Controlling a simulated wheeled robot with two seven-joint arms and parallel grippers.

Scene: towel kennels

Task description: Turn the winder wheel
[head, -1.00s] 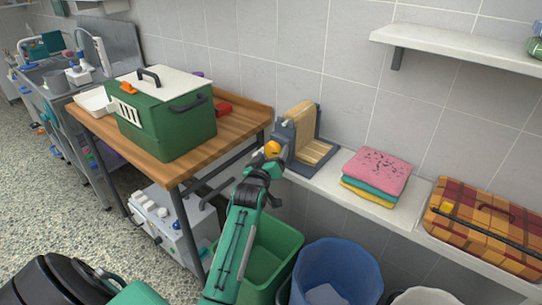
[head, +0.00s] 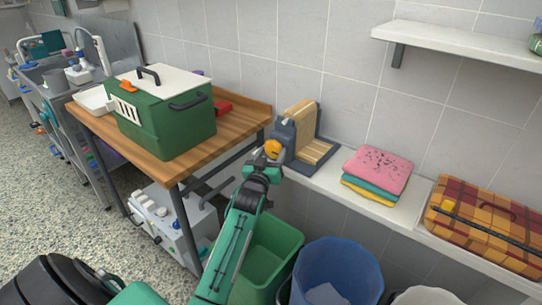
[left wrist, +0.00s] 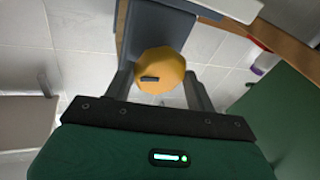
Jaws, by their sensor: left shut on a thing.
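The winder (head: 308,138) is a grey frame with a light wooden part, standing on the ledge by the wall. Its yellow-orange wheel (head: 272,149) faces my left arm. In the left wrist view the wheel (left wrist: 160,70) is round, with a small dark mark on its face. My left gripper (head: 265,163) is at the wheel, and its two fingers (left wrist: 160,88) lie on either side of it, shut on it. The far side of the wheel is hidden. My right gripper is not in view.
A green carrier (head: 165,125) with a white lid stands on the wooden table (head: 240,118) to the left. Folded towels (head: 378,170) and a plaid case (head: 487,225) lie on the ledge to the right. Green (head: 262,255) and blue (head: 335,275) bins stand below.

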